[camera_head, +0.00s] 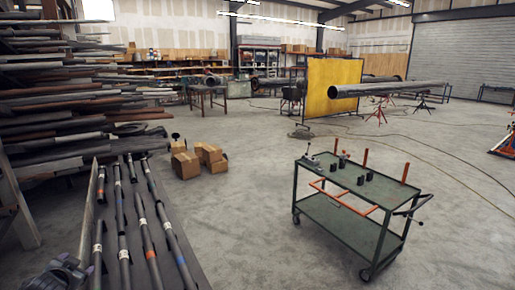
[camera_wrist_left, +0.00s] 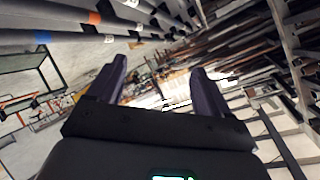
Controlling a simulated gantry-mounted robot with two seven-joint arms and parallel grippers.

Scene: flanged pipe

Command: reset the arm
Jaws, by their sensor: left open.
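My left gripper (camera_wrist_left: 159,66) shows in the left wrist view with its two dark fingers spread apart and nothing between them. In the head view a small part of my left arm and gripper (camera_head: 62,274) shows at the bottom left corner, beside the near end of the pipe table. My right arm and gripper are not in either view. Several dark pipes with coloured bands (camera_head: 146,235) lie side by side on the table (camera_head: 194,262) at the lower left. Banded pipes (camera_wrist_left: 93,18) also cross the top of the left wrist view, apart from the fingers.
A rack stacked with long pipes (camera_head: 60,100) stands at the left. Cardboard boxes (camera_head: 186,164) sit on the floor. A green cart (camera_head: 336,213) with orange posts stands at the right. A large pipe (camera_head: 385,88) and yellow panel (camera_head: 331,88) are farther back. Floor between table and cart is clear.

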